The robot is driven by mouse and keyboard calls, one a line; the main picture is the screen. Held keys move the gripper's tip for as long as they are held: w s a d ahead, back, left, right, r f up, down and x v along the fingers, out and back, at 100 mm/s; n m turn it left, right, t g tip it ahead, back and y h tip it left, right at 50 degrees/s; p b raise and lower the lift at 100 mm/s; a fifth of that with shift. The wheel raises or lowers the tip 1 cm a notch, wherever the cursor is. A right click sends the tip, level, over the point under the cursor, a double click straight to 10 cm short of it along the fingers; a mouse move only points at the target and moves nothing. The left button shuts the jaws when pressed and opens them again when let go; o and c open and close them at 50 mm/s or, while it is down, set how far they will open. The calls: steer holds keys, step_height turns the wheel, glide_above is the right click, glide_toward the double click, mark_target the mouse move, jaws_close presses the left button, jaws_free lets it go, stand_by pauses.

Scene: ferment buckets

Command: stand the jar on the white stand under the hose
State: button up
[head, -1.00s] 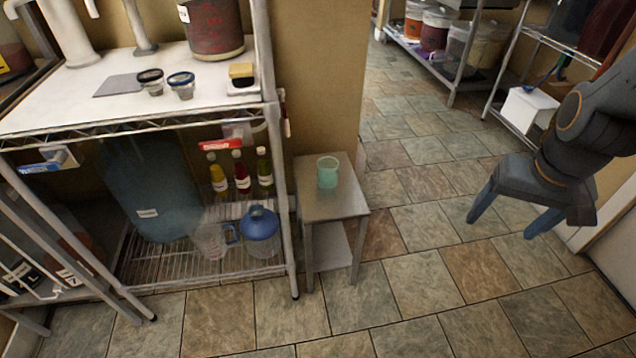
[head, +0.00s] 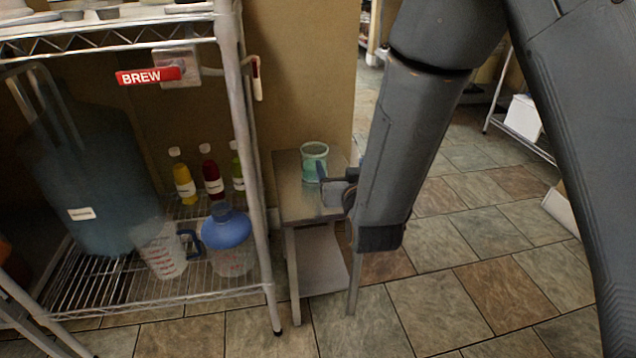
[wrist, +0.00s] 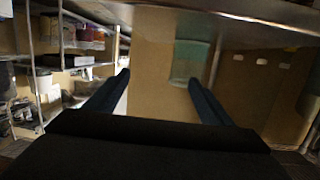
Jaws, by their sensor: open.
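The jar, a pale green translucent cup (head: 313,160), stands upright on a small steel side table (head: 298,203) beside the wire shelf. My gripper (head: 324,178) is at the jar's right side, low near the table top, partly hidden by my arm. In the wrist view the jar (wrist: 188,62) shows beyond the fingertips, nearer the right finger; the two blue fingers (wrist: 158,80) are apart with nothing held. A white box-like block (head: 523,117) at the far right may be the white stand. No hose is clear in the head view now.
The wire shelf (head: 160,308) at left holds a large dark carboy (head: 85,190), a blue-topped jug (head: 228,235), a measuring jug (head: 163,255) and several bottles. A wall (head: 300,75) rises behind the side table. Tiled floor (head: 480,270) is open at the right.

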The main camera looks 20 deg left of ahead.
steer(key=t+y+b, duration=0.1)
steer(key=y+b, duration=0.1)
steer(key=b, duration=0.1)
glide_toward(313, 153)
steer(key=shift+n, duration=0.4)
steer(key=shift+b+x, duration=1.6)
steer(key=shift+x, duration=1.9)
steer(key=shift+a, duration=0.1)
steer(key=shift+s, duration=0.1)
steer(key=shift+c, duration=0.4)
steer(key=c, duration=1.4)
